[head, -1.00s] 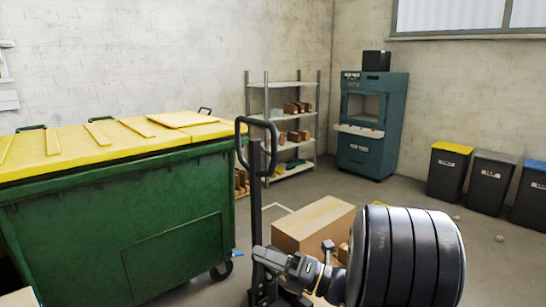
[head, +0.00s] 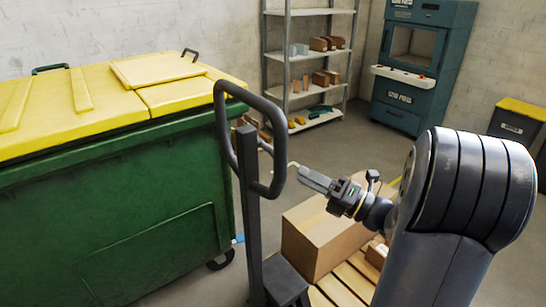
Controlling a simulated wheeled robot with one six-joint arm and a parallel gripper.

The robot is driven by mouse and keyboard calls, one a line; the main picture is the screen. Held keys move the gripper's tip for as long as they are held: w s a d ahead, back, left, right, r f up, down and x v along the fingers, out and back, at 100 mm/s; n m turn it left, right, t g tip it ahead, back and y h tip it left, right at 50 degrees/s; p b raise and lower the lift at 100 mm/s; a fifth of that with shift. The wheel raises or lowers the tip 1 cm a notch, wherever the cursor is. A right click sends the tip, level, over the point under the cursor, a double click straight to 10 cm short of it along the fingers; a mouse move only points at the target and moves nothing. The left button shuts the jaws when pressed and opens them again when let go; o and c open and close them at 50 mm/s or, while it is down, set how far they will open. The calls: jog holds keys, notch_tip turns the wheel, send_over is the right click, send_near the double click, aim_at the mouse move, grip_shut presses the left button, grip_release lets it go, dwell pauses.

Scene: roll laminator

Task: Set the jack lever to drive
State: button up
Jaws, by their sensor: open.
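The pallet jack's dark looped handle (head: 222,125) stands upright in the foreground on a dark post (head: 252,215). A small thin jack lever (head: 265,147) seems to show inside the loop, near the top of the post; its setting is too small to tell. My gripper (head: 302,173) is open and empty, just right of the loop, its fingers pointing left toward it. I cannot tell whether the fingertips touch the handle.
A cardboard box (head: 318,240) sits on a wooden pallet (head: 345,287) beneath my arm. A green dumpster (head: 120,205) with a yellow lid stands close on the left. Behind are a metal shelf (head: 288,50) and a teal press (head: 408,95). Floor is clear before the press.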

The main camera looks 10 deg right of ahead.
aim_at(272, 156)
jog(key=x, duration=1)
jog(key=shift+w+d+r+p, duration=0.1)
jog(key=shift+w+p, duration=0.2)
jog(key=shift+c, duration=0.5)
grip_shut()
